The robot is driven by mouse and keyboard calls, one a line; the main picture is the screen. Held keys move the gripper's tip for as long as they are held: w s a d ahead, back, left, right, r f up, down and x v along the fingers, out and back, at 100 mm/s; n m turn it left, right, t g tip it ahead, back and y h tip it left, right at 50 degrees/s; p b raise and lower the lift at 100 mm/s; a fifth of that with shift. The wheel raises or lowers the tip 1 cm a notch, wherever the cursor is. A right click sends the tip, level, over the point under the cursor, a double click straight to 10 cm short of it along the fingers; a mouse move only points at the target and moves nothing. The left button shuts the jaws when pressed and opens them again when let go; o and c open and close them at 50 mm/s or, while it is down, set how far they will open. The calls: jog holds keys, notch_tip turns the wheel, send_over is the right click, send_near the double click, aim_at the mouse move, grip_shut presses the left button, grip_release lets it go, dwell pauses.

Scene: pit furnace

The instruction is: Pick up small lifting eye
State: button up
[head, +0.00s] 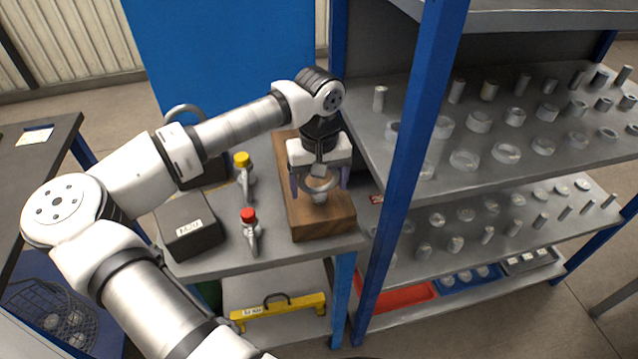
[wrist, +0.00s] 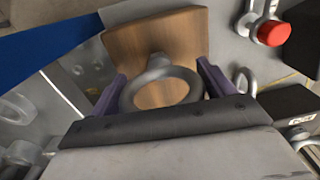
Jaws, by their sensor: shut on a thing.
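The small lifting eye (head: 320,197) is a grey metal ring with a short shank, over the wooden block (head: 328,224). My gripper (head: 319,184) points down above the block, its purple fingers on either side of the ring. In the wrist view, the lifting eye (wrist: 161,73) sits between the fingers, with the wooden block (wrist: 140,42) behind it. My gripper is shut on the eye. I cannot tell whether the shank touches the wood.
Shackles with a yellow pin (head: 242,160) and a red pin (head: 249,218) stand left of the block. A dark labelled block (head: 187,228) lies further left. A blue post (head: 410,150) and shelves with several metal parts stand close on the right.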

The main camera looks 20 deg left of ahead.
notch_tip(320, 180, up, 20)
jog(key=b, duration=0.3)
jog(key=shift+f, duration=0.25)
